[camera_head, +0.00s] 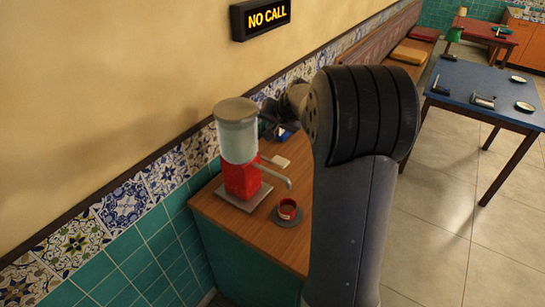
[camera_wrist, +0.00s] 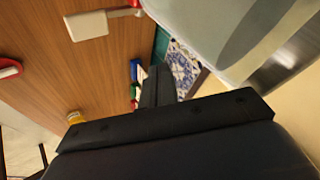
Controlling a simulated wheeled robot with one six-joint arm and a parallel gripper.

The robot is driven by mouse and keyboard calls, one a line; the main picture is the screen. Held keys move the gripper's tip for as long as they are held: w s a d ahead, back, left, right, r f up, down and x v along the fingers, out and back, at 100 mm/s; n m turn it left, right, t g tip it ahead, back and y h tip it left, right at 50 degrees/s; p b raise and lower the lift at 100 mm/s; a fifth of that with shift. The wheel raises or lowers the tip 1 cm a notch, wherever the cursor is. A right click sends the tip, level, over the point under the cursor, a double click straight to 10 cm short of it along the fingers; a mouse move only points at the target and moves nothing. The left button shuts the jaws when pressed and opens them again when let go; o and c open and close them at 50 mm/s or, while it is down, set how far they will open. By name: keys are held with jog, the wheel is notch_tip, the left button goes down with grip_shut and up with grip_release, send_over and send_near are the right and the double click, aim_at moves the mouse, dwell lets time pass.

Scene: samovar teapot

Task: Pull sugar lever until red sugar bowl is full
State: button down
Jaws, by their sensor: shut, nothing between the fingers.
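The sugar dispenser (camera_head: 240,180) has a clear container on a red body and stands on the wooden counter. My gripper (camera_wrist: 158,72) is shut and empty, beside the container and apart from the lever. In the head view my arm partly hides it.
Small blue, green and red items (camera_wrist: 136,80) lie at the counter's far end, with a yellow item (camera_wrist: 75,117) nearby. A tiled wall (camera_head: 123,203) runs behind the dispenser. A blue table (camera_head: 490,85) stands at right.

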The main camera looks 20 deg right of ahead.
jog(key=shift+f, duration=0.1)
jog(key=b, duration=0.7)
send_over(274, 158)
notch_tip(274, 158, down, 8)
jog(key=shift+s+a+r, duration=0.1)
jog(key=shift+a+r, duration=0.05)
jog(key=shift+r, duration=0.05)
jog(key=shift+s+f, duration=0.1)
jog(key=shift+f, duration=0.4)
jog(key=shift+b, duration=0.3)
dwell(0.8)
jog(key=shift+f+b, duration=0.45)
jog(key=shift+b, duration=0.05)
jog(key=shift+s+f+b, duration=0.15)
jog(key=shift+f+b, duration=1.35)
jog(key=shift+b, duration=0.05)
dwell(1.2)
jog(key=shift+r, duration=0.1)
jog(key=shift+r+p, duration=1.4)
jog(key=shift+r, duration=0.45)
